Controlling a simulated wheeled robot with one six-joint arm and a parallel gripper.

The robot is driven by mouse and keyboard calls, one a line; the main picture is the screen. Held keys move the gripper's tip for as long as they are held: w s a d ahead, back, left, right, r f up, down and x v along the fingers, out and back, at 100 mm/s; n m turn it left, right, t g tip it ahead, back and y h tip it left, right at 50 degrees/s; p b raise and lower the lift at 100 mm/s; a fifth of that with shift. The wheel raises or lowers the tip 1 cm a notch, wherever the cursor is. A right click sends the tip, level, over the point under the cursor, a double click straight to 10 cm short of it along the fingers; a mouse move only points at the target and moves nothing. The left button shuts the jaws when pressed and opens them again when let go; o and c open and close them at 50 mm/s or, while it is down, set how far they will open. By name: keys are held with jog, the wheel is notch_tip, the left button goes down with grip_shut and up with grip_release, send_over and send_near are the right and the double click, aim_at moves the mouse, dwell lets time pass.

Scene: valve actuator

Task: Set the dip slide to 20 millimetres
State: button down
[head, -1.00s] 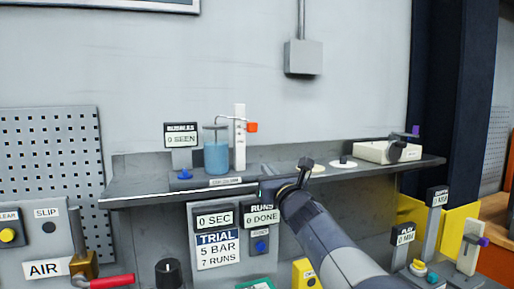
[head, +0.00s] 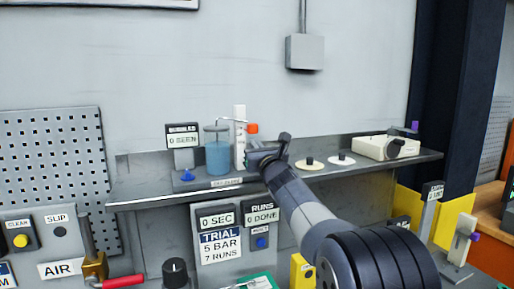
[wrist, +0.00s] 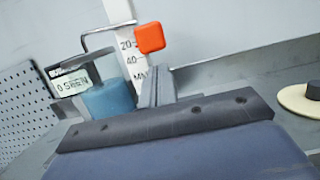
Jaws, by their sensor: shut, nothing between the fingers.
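The dip slide is a white upright scale post (head: 239,150) with an orange knob (head: 252,128) on its right side. A bent wire runs from it over a jar of blue liquid (head: 218,156). In the wrist view the scale (wrist: 130,55) shows 20, 40 and MM, and the orange knob (wrist: 150,38) appears near the 20. I cannot read the exact setting from this angle. My gripper (head: 254,154) is just below the knob and right of the post. Its fingers (wrist: 157,86) look shut and empty; contact with the knob cannot be told.
A bubble counter (head: 183,140) reading 0 SEEN stands left of the jar. Two pale discs with dark knobs (head: 308,164) and a cream box (head: 388,147) sit further right on the grey shelf (head: 140,192). The wall rises close behind.

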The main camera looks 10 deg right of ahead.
jog(key=shift+r, duration=0.4)
jog(key=shift+r, duration=0.75)
jog(key=b+v, duration=0.5)
jog(key=v, duration=0.5)
jog(key=shift+s, duration=0.35)
jog(key=shift+f, duration=0.15)
jog(key=shift+w, duration=0.15)
